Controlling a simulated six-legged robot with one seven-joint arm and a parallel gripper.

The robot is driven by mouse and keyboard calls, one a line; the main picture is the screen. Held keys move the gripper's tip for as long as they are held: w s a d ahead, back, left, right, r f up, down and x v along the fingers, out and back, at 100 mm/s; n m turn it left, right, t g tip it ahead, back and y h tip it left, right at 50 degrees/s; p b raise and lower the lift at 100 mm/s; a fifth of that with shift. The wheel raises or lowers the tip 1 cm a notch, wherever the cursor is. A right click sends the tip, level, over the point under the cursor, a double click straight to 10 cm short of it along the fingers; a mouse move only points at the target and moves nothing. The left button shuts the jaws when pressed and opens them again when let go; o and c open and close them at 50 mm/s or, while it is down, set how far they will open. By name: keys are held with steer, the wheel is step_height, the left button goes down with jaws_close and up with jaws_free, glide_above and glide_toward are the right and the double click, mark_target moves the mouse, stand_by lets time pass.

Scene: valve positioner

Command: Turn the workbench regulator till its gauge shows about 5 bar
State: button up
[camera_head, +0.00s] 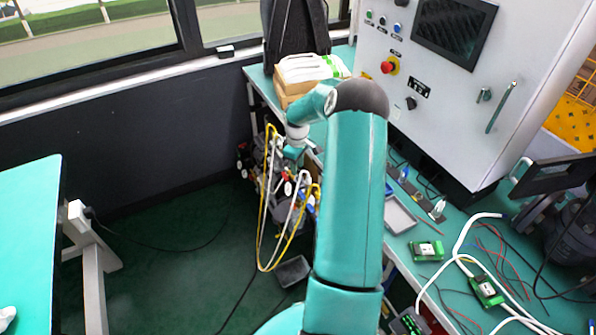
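My teal arm rises through the middle of the camera_head view and bends down to the left. Its end, my gripper (292,154), is small and points down at a cluster of pneumatic fittings (283,180) by the bench's left edge. The fittings show small red, blue, black and white parts, with yellow and white hoses hanging from them. The regulator and its gauge are not clearly distinguishable there, and no dial reading is legible. My arm hides part of the area. I cannot tell whether the fingers are open or touching anything.
A green workbench (453,251) holds green circuit boards (427,250), loose wires and a grey tray (398,216). A large control cabinet (455,100) stands at the back right. Boxes (306,72) sit at the bench's far end. Open floor (185,260) lies left.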

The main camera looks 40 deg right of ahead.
mark_target(299, 170)
steer(key=shift+s+f, duration=0.1)
steer(key=shift+f, duration=1.45)
jaws_close()
steer(key=shift+m, duration=0.3)
steer(key=m, duration=0.4)
steer(key=shift+d, duration=0.15)
steer(key=shift+d+m, duration=0.15)
steer(key=shift+m, duration=1.95)
